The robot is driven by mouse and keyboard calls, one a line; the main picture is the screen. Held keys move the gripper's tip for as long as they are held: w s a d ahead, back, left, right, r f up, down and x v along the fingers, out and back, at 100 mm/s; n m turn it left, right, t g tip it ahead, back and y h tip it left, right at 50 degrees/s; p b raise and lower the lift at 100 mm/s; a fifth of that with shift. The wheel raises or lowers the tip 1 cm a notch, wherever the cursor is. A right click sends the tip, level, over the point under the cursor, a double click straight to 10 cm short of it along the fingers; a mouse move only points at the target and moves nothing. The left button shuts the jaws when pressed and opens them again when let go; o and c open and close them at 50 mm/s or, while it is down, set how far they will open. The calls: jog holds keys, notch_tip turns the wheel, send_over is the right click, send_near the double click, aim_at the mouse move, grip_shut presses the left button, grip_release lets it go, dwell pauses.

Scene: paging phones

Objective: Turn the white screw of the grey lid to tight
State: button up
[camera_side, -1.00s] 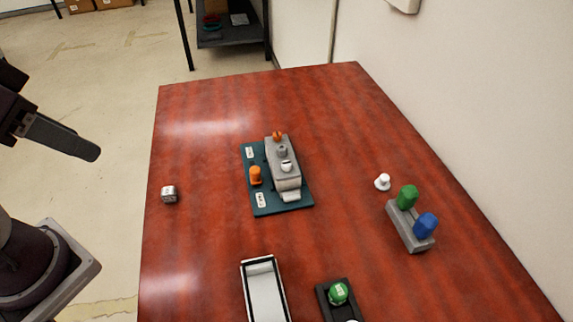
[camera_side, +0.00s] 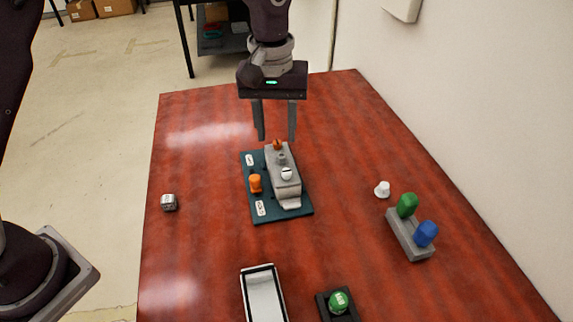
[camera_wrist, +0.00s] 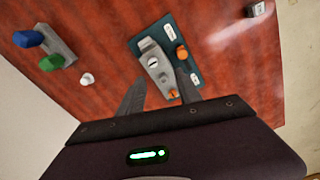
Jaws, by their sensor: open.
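The grey lid (camera_side: 283,190) sits on a dark teal base plate (camera_side: 293,216) in the middle of the table. The white screw (camera_side: 286,174) stands on the lid; it also shows in the wrist view (camera_wrist: 153,62). A grey post (camera_side: 282,159) and an orange knob (camera_side: 277,144) are at the lid's far end. Another orange knob (camera_side: 255,183) stands on the plate left of the lid. My gripper (camera_side: 276,138) is open and empty, pointing down above the lid's far end. In the wrist view, the lid lies beyond and between its fingers (camera_wrist: 160,92).
A grey holder (camera_side: 410,240) with green and blue pegs stands at right, a small white knob (camera_side: 382,189) beside it. A die (camera_side: 168,202) lies at left. A white tray (camera_side: 264,297) and a dark holder with a green knob (camera_side: 338,301) are in front.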

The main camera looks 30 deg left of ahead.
aim_at(287, 171)
jog(key=shift+n, duration=0.3)
jog(key=f, duration=0.1)
jog(key=d+f, duration=0.1)
jog(key=w+f, duration=0.1)
jog(key=shift+d+f, duration=0.25)
jog(key=shift+f, duration=0.1)
notch_tip(287, 171, down, 7)
jog(key=shift+w+r, duration=0.1)
jog(key=shift+r, duration=0.05)
grip_shut()
